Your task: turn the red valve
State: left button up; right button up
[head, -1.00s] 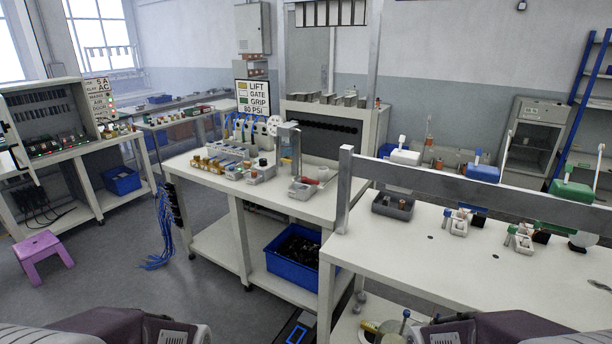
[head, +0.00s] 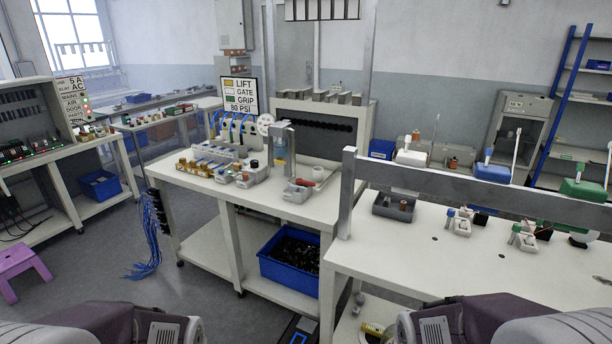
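A small red part (head: 304,182) lies by a grey-white tray (head: 297,192) on the middle workbench (head: 325,206). It is too small to tell whether it is the red valve. No other clearly red valve shows. Only my arm links show at the bottom left and bottom right edges. Both of my grippers are out of view, so their distance to the red part does not show.
The right bench (head: 430,257) carries small fixtures, a grey tray (head: 394,206) and a metal rail (head: 450,186). A blue bin (head: 290,262) stands on the middle bench's lower shelf. A purple stool (head: 20,268) is at left. Grey floor is open between.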

aim_at(300, 181)
jog(key=i+j, duration=0.3)
jog(key=i+j+z, duration=0.15)
jog(key=j, duration=0.25)
jog(key=i+j, duration=0.4)
jog(key=i+j+z, duration=0.15)
jog(key=j, duration=0.25)
jog(key=i+j, duration=0.35)
jog(key=j+z, duration=0.05)
